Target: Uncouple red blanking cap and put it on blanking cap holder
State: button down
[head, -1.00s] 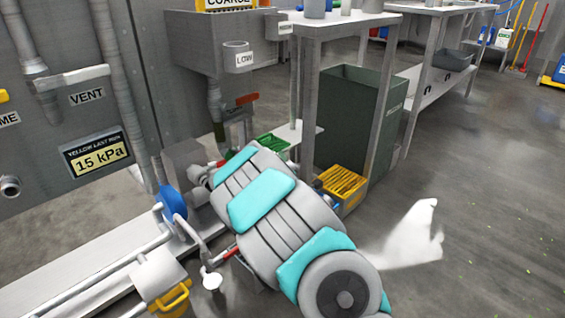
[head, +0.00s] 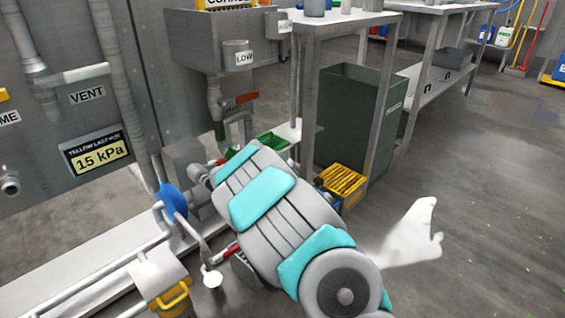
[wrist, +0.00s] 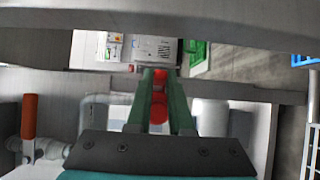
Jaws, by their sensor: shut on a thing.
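The red blanking cap (wrist: 159,101) shows in the wrist view between the two green fingers of my gripper (wrist: 160,85). My gripper is shut on it. I cannot tell from these frames whether the cap still touches a pipe end. I cannot make out the blanking cap holder for sure in either view.
A red-handled lever (wrist: 29,116) stands at the left in the wrist view. In the head view, a blue round part (head: 173,201) and pipes lie left of my arm. A green bin (head: 350,115), a yellow crate (head: 343,183) and table legs stand behind it.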

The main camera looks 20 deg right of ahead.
jog(key=n+y, duration=0.1)
jog(key=y, duration=0.1)
jog(key=d+n+y+p, duration=0.1)
jog(key=y, duration=0.1)
jog(key=w+d+n+y, duration=0.1)
jog(key=n+y, duration=0.1)
jog(key=shift+r+t+p, duration=0.2)
jog(key=shift+t+p, duration=0.1)
jog(key=shift+t, duration=0.1)
jog(key=shift+f+y, duration=0.1)
jog(key=shift+y, duration=0.2)
jog(key=c, duration=0.8)
grip_release()
jog(key=shift+f, duration=0.1)
jog(key=s, duration=0.7)
jog(key=shift+s+d, duration=0.4)
